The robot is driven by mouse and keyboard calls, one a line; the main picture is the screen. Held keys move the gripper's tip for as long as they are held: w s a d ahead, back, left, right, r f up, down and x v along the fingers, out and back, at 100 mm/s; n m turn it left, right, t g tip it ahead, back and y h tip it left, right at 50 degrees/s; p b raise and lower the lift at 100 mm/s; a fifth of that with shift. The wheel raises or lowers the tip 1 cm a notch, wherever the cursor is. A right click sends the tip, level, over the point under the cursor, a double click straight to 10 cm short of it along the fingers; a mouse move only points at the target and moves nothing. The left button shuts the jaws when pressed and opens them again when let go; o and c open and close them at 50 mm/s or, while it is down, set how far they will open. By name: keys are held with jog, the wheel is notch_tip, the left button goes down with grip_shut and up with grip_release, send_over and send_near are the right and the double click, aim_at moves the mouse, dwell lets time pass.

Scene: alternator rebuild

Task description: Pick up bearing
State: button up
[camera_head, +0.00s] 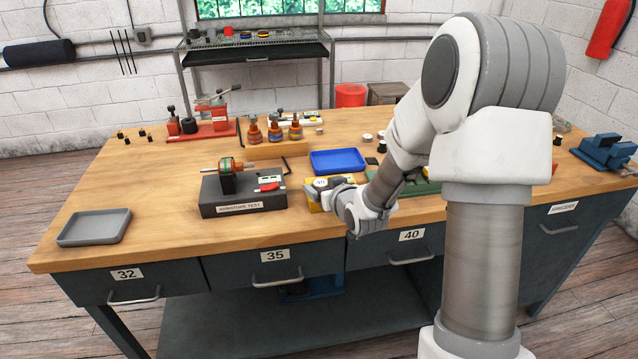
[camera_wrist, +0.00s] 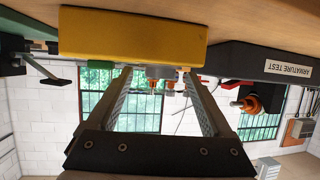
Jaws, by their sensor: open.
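A yellow block (camera_head: 314,205) sits near the front of the workbench. It fills the upper middle of the upside-down wrist view (camera_wrist: 130,35). My gripper (camera_head: 325,184) is low at this block. In the wrist view my gripper (camera_wrist: 160,78) is open, with its two dark fingers apart and their tips by the block's edge. A small grey round part (camera_wrist: 160,72) shows between the fingertips; I cannot tell for sure if it is the bearing or how far away it is. The fingers do not visibly touch it. My arm hides part of the bench behind.
A dark armature test stand (camera_head: 243,200) with an armature (camera_head: 228,164) stands left of the block. A blue tray (camera_head: 338,161) lies behind it. A grey tray (camera_head: 94,227) is at the front left. Orange-capped bottles (camera_head: 275,130) stand farther back. The bench's front left is mostly clear.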

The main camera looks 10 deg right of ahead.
grip_shut()
dwell(0.5)
